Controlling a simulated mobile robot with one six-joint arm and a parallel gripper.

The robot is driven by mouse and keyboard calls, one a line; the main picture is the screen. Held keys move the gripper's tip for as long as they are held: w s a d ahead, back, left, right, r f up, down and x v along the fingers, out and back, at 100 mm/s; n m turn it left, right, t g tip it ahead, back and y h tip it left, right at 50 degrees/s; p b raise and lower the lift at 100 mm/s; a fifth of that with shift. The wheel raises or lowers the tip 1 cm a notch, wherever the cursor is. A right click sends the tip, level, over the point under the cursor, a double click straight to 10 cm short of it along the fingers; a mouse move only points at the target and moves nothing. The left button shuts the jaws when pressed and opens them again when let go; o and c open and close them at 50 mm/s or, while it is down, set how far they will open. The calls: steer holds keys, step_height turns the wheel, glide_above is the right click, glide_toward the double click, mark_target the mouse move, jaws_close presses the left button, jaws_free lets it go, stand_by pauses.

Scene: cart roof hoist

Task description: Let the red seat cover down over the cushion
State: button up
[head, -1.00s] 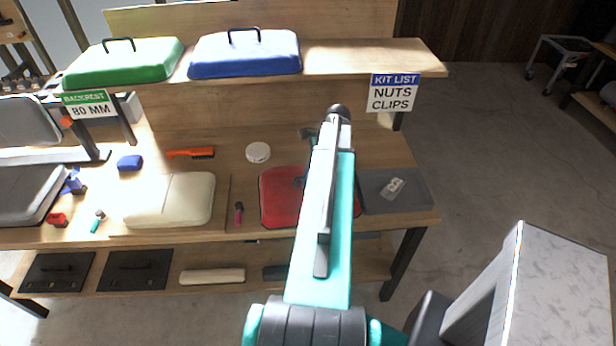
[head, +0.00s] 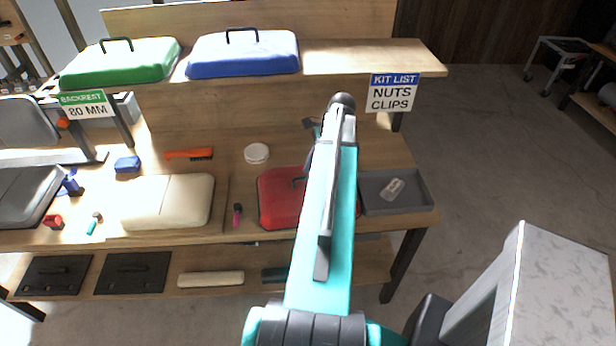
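The red seat cover (head: 277,205), with a dark handle on top, sits on the bench right of centre; my arm hides its right part. The cream cushion (head: 150,203) lies to the left on the same bench, uncovered and apart from the red cover. A thin dark strip on the bench runs between them. My arm reaches forward over the red cover. My gripper is mostly hidden behind the arm; only a small dark part (head: 310,123) shows beside the arm, beyond the cover. I cannot see its fingers or whether they hold anything.
A grey tray (head: 421,201) holding a small pale item is right of the cover. A green cover (head: 120,65) and a blue cover (head: 243,55) stand on the upper shelf.

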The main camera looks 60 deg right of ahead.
steer(key=b+v, duration=0.2)
steer(key=v, duration=0.8)
stand_by(1.0)
steer(key=shift+s, duration=0.15)
